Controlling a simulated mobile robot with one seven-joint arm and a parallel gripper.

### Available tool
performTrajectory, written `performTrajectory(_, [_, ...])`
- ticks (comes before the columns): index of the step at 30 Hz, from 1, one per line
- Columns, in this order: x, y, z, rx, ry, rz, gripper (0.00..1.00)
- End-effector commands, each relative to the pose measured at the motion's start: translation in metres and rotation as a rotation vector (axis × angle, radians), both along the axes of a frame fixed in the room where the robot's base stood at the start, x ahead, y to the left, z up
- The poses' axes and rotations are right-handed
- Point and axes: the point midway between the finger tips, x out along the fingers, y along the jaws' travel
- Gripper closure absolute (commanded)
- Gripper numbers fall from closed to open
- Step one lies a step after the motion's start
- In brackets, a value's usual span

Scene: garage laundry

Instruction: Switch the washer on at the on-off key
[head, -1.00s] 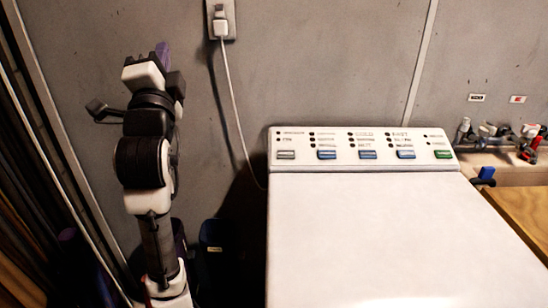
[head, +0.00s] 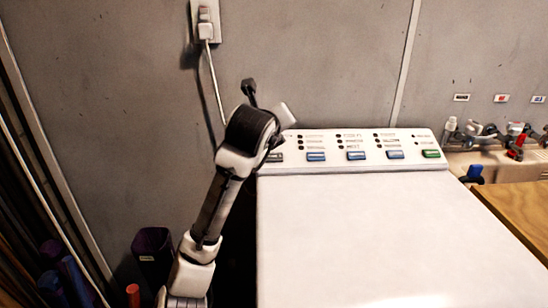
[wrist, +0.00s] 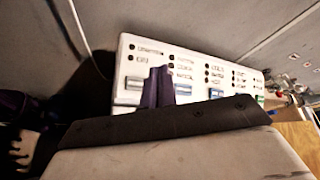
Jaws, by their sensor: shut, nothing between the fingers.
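The washer (head: 390,235) is white, with a sloped control panel along its back edge. The grey key (head: 276,157) at the panel's left end is partly behind my arm; it also shows in the wrist view (wrist: 133,84), under a label that seems to read "ON". The lamps above it look dark. My gripper's dark purple fingers (wrist: 158,87) are together and empty in the wrist view, appearing just right of the grey key and overlapping the left side of the first blue key (wrist: 183,89). In the head view the fingers are hidden behind my arm; contact cannot be told.
Blue keys (head: 356,155) and a green key (head: 432,153) continue rightward along the panel. A plug and cord (head: 206,32) hang on the wall behind. Taps (head: 487,131) and a wooden top (head: 515,212) stand at the right. Dark bins (head: 154,255) are at lower left.

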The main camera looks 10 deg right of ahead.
Motion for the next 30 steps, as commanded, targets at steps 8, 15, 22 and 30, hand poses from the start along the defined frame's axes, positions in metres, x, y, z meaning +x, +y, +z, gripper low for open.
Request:
performTrajectory(8, [0.002,0.000,-0.006,-0.003,0.000,0.001,1.00])
performTrajectory(15, [0.010,-0.002,-0.029,-0.003,0.000,0.001,1.00])
performTrajectory(22, [0.023,-0.004,-0.061,-0.005,0.001,0.002,1.00])
performTrajectory(30, [0.033,-0.006,-0.080,-0.003,-0.001,0.002,1.00])
